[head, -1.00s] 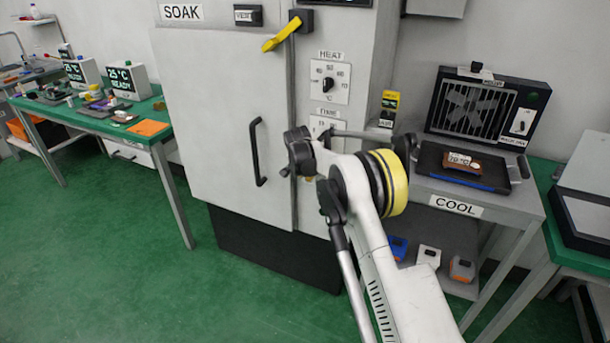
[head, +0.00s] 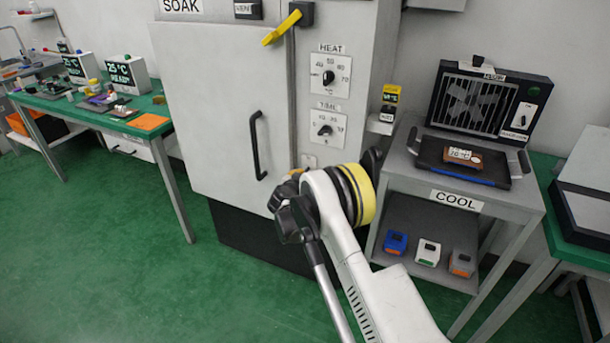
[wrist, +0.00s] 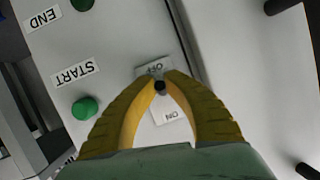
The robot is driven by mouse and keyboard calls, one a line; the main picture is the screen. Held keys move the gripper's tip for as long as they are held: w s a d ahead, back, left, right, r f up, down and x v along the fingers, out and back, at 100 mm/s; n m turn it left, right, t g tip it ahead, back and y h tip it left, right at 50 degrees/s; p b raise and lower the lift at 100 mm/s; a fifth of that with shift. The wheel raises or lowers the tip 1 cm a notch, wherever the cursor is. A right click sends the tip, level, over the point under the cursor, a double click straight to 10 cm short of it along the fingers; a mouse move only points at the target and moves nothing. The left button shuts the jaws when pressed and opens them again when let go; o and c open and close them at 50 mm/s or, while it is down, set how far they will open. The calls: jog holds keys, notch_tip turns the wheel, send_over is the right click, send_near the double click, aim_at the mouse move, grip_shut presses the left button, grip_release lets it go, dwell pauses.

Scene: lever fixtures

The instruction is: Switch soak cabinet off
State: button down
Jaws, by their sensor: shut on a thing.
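The soak cabinet (head: 205,90) is a tall pale cabinet with a closed door, a black door handle (head: 257,145) and a yellow lever (head: 282,28) at the top. Its small ON/OFF switch plate (wrist: 168,112) shows in the wrist view, upside down. My gripper (wrist: 160,84) has its yellow fingertips shut on the small dark switch lever (wrist: 160,87), between the OFF and ON labels and closer to OFF. The fingers hide part of the lever, so I cannot tell its exact setting. In the head view my arm covers most of the switch area.
A green START button (wrist: 85,108) sits beside the switch. The heat dial (head: 328,77) and time dial (head: 324,130) are above it. The cooling cart (head: 400,180) stands close on the right, a green workbench (head: 60,103) on the left. The floor in front is open.

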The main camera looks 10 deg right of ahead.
jog(key=shift+t, duration=0.3)
jog(key=c, duration=1.4)
grip_release()
jog(key=shift+f, duration=0.1)
jog(key=shift+c, duration=0.2)
jog(key=v, duration=1.2)
jog(key=shift+w, duration=0.1)
